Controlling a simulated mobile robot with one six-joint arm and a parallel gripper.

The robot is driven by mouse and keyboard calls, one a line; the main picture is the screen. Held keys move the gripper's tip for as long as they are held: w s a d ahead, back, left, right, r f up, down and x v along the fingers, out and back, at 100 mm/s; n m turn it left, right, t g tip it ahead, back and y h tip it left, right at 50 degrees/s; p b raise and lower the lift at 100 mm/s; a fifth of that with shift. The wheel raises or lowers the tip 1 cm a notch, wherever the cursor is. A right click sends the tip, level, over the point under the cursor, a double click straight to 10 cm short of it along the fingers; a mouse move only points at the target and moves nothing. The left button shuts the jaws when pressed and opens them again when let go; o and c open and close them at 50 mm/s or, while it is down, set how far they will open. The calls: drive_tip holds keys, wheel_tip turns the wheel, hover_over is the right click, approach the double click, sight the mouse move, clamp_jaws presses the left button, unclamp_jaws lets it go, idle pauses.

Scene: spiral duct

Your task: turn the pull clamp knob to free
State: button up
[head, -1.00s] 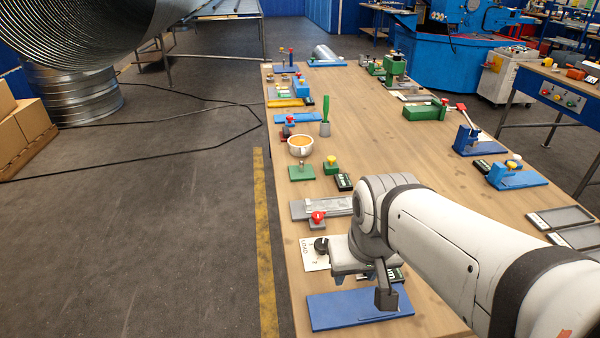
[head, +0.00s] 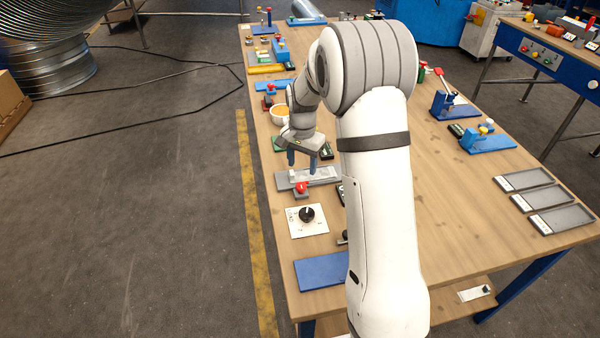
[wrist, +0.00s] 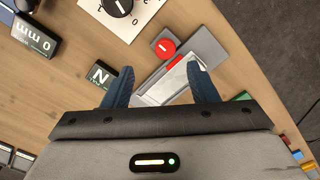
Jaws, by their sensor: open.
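A red knob (head: 301,188) with a white mark stands at the front edge of a grey fixture (head: 322,178) on the bench. In the wrist view the same red knob (wrist: 163,47) shows from above, just beyond my fingertips, with its white bar visible. I cannot read a "free" label beside it. My gripper (head: 303,160) is open and empty, pointing down above the fixture. In the wrist view my gripper's fingers (wrist: 160,68) are spread on either side of the fixture's pale metal part, apart from the knob.
A black dial (head: 307,213) on a white plate and a blue plate (head: 322,271) lie nearer on the bench. Small label blocks (wrist: 102,74) lie left in the wrist view. The bench's left edge is close to the fixture.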

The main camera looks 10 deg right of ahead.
sight(301, 185)
drive_tip(key=shift+w+f+m, duration=0.3)
drive_tip(key=shift+w+f, duration=0.35)
drive_tip(key=shift+f, duration=0.15)
wheel_tip(301, 185, down, 8)
drive_tip(key=shift+r+p, duration=0.1)
drive_tip(key=shift+p, duration=0.95)
drive_tip(key=shift+c, duration=0.2)
drive_tip(key=c, duration=0.9)
